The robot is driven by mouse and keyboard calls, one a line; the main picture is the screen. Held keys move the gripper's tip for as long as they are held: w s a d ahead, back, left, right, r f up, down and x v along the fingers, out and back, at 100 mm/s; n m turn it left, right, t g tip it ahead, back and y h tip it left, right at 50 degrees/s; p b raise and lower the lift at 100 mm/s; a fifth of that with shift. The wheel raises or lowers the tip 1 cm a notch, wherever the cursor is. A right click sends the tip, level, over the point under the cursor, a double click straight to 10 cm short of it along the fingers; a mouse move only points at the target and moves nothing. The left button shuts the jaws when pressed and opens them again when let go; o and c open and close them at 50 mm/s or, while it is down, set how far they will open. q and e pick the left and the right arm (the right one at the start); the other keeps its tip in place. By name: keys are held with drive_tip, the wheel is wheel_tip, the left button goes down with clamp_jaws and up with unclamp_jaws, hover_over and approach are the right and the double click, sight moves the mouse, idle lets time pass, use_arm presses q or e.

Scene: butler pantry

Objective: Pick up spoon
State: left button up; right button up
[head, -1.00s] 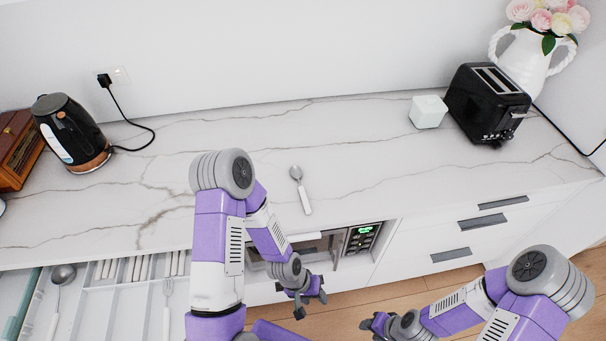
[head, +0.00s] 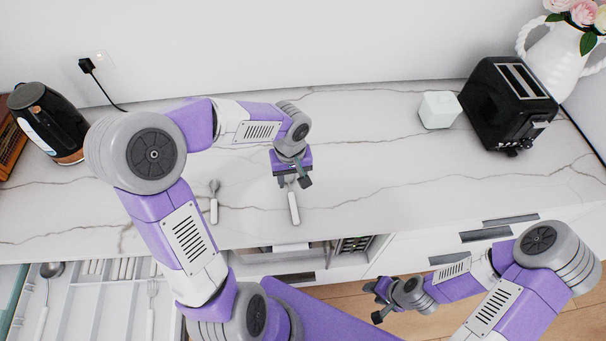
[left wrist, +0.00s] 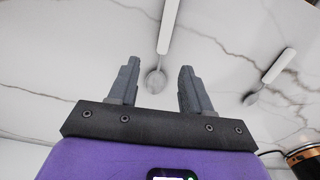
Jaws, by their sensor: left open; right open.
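A spoon (head: 294,208) with a white handle lies on the marble counter (head: 400,180). My left gripper (head: 293,183) is open over its bowl end. In the left wrist view this spoon's bowl (left wrist: 156,82) shows between the two open fingers (left wrist: 157,88), with the handle running away from me; I cannot tell the height gap. A second spoon (head: 214,203) lies to the left of it and also shows in the left wrist view (left wrist: 278,66). My right gripper (head: 381,300) is open and empty, low in front of the cabinets.
An open drawer (head: 90,305) with cutlery is at the front left. A black kettle (head: 45,118) stands at the left. A white cube (head: 439,110), a black toaster (head: 508,100) and a flower vase (head: 552,55) stand at the right. The counter between is clear.

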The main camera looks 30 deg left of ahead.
sight(291, 194)
use_arm(q)
drive_tip(key=shift+w+f, duration=0.15)
drive_tip(key=shift+f, duration=0.05)
drive_tip(key=f, duration=0.2)
drive_tip(key=f+b, duration=0.1)
drive_tip(key=f, duration=0.4)
drive_tip(key=shift+a, duration=0.3)
clamp_jaws()
